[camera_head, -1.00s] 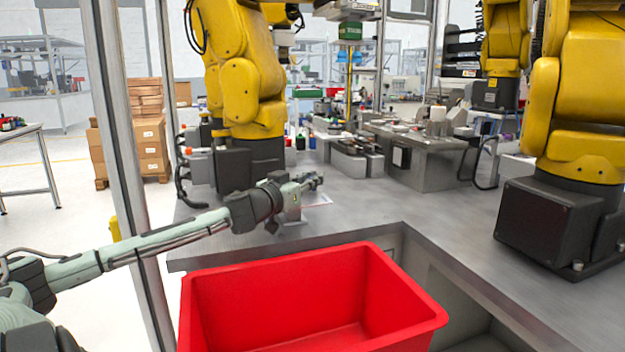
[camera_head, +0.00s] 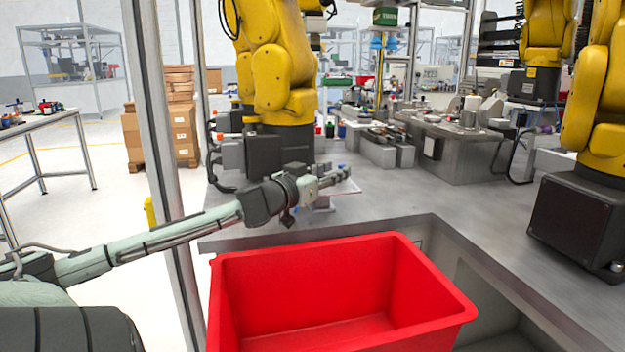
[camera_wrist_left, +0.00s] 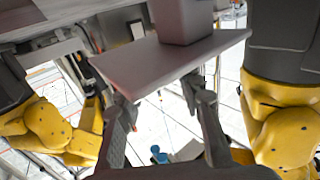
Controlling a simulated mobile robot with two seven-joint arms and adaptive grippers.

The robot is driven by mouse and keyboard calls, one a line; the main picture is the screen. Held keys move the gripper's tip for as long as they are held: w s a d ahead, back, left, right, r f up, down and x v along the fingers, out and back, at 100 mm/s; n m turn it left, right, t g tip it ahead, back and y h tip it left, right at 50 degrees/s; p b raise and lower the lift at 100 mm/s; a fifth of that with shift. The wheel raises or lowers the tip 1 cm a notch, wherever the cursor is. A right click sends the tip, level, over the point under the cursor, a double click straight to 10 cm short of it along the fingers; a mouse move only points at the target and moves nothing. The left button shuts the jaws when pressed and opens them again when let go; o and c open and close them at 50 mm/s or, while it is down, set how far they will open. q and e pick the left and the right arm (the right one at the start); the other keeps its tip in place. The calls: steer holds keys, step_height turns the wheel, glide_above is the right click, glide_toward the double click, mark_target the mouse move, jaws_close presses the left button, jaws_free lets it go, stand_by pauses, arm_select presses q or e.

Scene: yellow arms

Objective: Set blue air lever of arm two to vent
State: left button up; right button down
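My left gripper (camera_head: 338,177) reaches in from the left over the grey table, beside the base of the left yellow arm. A small blue spot (camera_head: 343,167) shows at its fingertips; I cannot tell if it is the blue air lever. In the left wrist view the gripper's two fingers (camera_wrist_left: 155,95) stand apart, with a grey plate (camera_wrist_left: 150,70) and a block across their tips. A small blue part (camera_wrist_left: 158,154) shows between the fingers, lower down. No clear lever handle or its setting can be made out. My right gripper is in no view.
A red bin (camera_head: 335,250) stands in front, below my left gripper. The left yellow arm (camera_head: 275,70) rises behind the gripper, and another yellow arm (camera_head: 605,110) stands at the right. A metal post (camera_head: 160,140) is beside my left arm. The grey tabletop (camera_head: 450,205) between the arms is mostly clear.

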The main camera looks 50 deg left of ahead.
arm_select(q)
steer(key=s+d, duration=0.1)
steer(key=s, duration=0.6)
steer(key=shift+s, duration=0.35)
steer(key=shift+d, duration=0.1)
